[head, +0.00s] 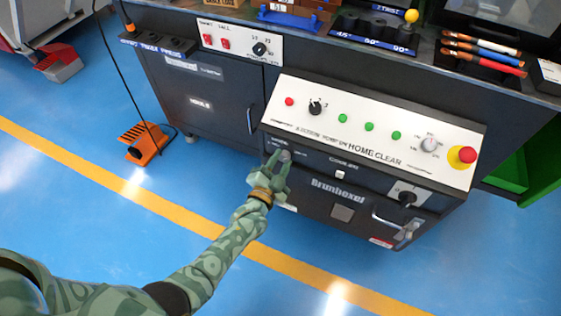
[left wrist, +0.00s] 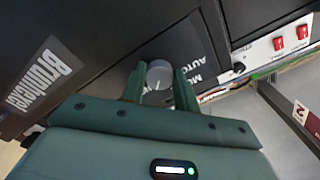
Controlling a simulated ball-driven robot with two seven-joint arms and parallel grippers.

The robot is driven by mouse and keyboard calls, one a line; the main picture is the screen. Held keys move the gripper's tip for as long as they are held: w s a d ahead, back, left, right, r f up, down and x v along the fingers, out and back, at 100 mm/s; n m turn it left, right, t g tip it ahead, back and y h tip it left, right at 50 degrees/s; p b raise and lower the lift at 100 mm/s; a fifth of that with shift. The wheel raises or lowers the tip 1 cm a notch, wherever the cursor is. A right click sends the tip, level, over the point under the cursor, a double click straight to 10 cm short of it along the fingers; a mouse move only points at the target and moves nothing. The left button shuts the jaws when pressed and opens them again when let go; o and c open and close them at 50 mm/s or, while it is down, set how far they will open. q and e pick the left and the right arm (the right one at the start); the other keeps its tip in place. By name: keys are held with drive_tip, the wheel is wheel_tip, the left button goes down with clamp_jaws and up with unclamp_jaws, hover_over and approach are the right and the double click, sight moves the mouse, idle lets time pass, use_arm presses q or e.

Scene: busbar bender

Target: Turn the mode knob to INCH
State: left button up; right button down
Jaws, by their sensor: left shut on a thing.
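The mode knob (left wrist: 158,76) is a grey round knob on a dark panel, with white lettering beside it that reads in part "MO" and "AUTO". In the left wrist view it sits between the two green fingers of my left gripper (left wrist: 160,88), which is shut on it. In the head view my left gripper (head: 279,160) is at the upper left of the dark machine front, and its fingers cover most of the knob. I cannot make out the knob's pointer setting or an INCH mark. My right gripper is in neither view.
Above the knob a sloped white control panel (head: 375,132) carries a black selector, several green buttons and a red emergency stop (head: 467,155). A rotary switch (head: 407,198) and a handle are to the right. An orange foot pedal (head: 143,143) stands on the blue floor.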

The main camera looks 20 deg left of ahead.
use_arm(q)
drive_tip(key=shift+s+f, duration=0.1)
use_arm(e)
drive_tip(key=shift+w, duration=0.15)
use_arm(q)
drive_tip(key=o, duration=1)
drive_tip(key=shift+s, duration=0.35)
drive_tip(key=shift+s+r+p, duration=0.25)
drive_tip(key=shift+s+p, duration=0.35)
drive_tip(key=shift+s, duration=0.15)
drive_tip(key=s+p, duration=0.1)
drive_tip(key=s, duration=0.3)
drive_tip(key=s+p, duration=0.1)
drive_tip(key=s, duration=0.4)
drive_tip(key=s+p, duration=0.1)
drive_tip(key=s, duration=0.4)
drive_tip(key=shift+a+f+p, duration=0.2)
drive_tip(key=shift+a+p, duration=0.05)
drive_tip(key=shift+p, duration=0.15)
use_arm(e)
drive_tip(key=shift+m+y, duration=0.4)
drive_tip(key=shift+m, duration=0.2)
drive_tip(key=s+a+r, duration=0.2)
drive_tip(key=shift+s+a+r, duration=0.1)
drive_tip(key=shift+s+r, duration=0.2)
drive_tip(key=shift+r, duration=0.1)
